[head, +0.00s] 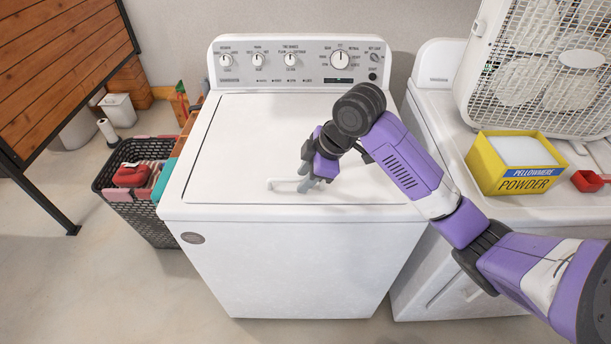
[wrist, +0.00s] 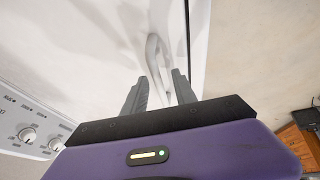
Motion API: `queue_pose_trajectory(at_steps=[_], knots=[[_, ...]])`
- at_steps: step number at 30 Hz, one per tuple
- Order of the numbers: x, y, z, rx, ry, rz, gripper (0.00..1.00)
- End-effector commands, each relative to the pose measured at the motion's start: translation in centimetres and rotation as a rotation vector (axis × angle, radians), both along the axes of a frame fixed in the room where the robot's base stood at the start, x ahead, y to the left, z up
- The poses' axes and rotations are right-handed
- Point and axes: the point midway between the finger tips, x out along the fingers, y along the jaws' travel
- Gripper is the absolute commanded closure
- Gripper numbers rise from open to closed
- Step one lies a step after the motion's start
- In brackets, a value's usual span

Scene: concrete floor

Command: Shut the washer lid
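The white washer (head: 300,255) stands in the middle of the head view with its control panel (head: 300,62) at the back. Its lid (head: 240,150) lies flat and level with the top, so it appears shut. A pale handle (head: 285,184) shows at the lid's front edge. My gripper (head: 308,186) is over the front part of the lid, close to the handle. In the wrist view its two grey fingers (wrist: 160,90) are apart, with the handle (wrist: 154,58) just beyond them. Whether the fingers touch the lid is unclear. Nothing shows between the fingertips.
A second white machine (head: 440,130) stands at the right, bearing a white fan (head: 540,70), a yellow powder box (head: 515,165) and a red scoop (head: 588,181). A dark basket (head: 150,215) stands left of the washer. The floor in front (head: 150,300) is clear.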

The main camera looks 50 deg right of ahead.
Motion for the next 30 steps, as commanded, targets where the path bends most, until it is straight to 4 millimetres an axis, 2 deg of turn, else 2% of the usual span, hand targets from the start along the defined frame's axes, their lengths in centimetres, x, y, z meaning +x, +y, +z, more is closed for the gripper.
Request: queue_pose_trajectory(at_steps=[5,15,18,30], knots=[[-0.3,-0.1,0.8,-0.001,-0.002,0.000,0.67],[-2.5,-0.5,5.5,-0.002,-0.003,0.000,0.67],[-3.0,-0.6,6.4,0.000,-0.001,0.001,0.67],[-3.3,-0.6,7.0,0.000,0.001,0.000,0.67]])
